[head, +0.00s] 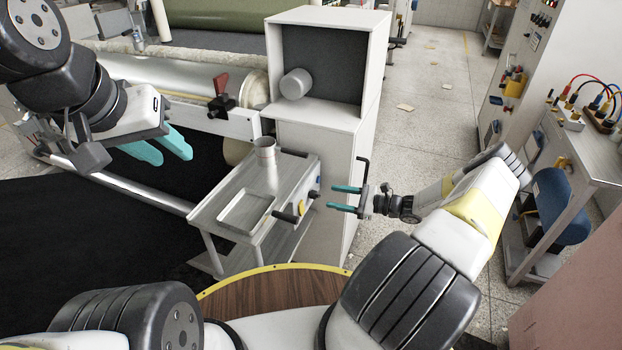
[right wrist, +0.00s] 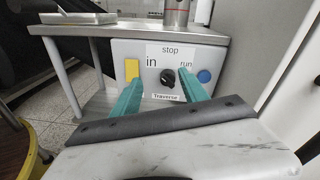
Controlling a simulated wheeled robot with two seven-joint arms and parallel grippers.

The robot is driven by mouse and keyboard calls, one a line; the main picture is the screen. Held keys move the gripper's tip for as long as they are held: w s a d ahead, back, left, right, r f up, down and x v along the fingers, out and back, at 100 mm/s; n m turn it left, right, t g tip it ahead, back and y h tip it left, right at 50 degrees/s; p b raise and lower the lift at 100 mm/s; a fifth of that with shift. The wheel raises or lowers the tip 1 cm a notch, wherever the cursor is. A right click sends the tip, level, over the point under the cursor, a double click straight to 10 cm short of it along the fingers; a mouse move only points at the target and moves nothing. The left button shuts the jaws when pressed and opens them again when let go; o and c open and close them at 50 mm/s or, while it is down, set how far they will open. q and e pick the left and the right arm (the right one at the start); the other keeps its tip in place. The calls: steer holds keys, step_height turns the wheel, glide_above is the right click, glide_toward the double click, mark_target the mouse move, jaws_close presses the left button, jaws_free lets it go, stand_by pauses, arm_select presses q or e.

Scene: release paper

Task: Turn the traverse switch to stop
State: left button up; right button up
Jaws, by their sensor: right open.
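The traverse switch (right wrist: 168,78) is a black knob on a pale panel labelled "Traverse". "Stop" is printed above it, "in" to its left and "run" to its right. I cannot tell for sure which label the knob points at. The panel is on the side of a small metal table (head: 222,206). My right gripper (head: 330,198) is open and empty in front of the panel. In the right wrist view its teal fingers (right wrist: 158,80) are either side of the knob, seemingly short of it. My left gripper (head: 175,160) is open and empty, well away at upper left.
A yellow part (right wrist: 132,69) and a blue button (right wrist: 204,76) flank the switch. A metal cup (head: 264,157) and a shallow tray (head: 246,211) stand on the table. A white cabinet (head: 375,62) rises close behind my right gripper. Open floor (head: 425,115) lies to the right.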

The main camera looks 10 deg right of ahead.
mark_target(319, 196)
steer(key=w+a+f, duration=0.1)
steer(key=w+a+f+m+t, duration=0.1)
steer(key=w+a, duration=0.1)
steer(key=w+a+f+m+t, duration=0.1)
steer(key=a, duration=0.1)
steer(key=shift+w+a+f, duration=0.1)
steer(key=shift+w, duration=0.2)
jaws_close()
stand_by(0.4)
